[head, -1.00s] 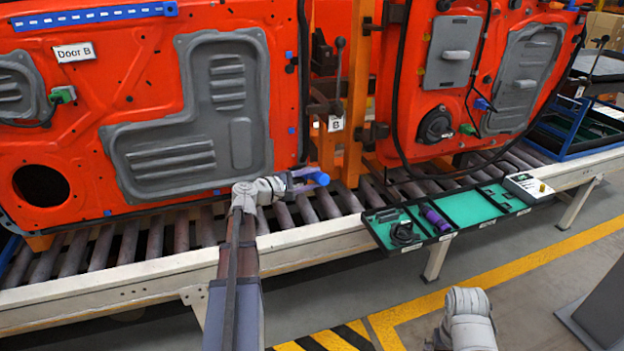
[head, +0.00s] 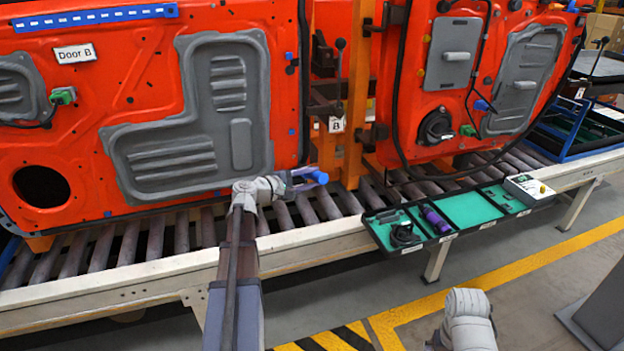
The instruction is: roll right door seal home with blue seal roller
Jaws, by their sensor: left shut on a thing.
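My left gripper (head: 296,182) is in front of the lower right corner of the left orange door, above the conveyor rollers. It is shut on the blue seal roller (head: 319,177), whose blue end points right. The right orange door (head: 460,120) has a black seal (head: 394,100) running down its left edge and curving along its bottom. The roller is left of that seal and apart from it.
An orange post with a B tag (head: 336,124) and levers stands between the doors. A tray (head: 468,210) with green compartments, a purple item (head: 437,220) and a black item (head: 404,233) hangs at the conveyor's front rail (head: 130,275). A blue rack (head: 580,130) stands far right.

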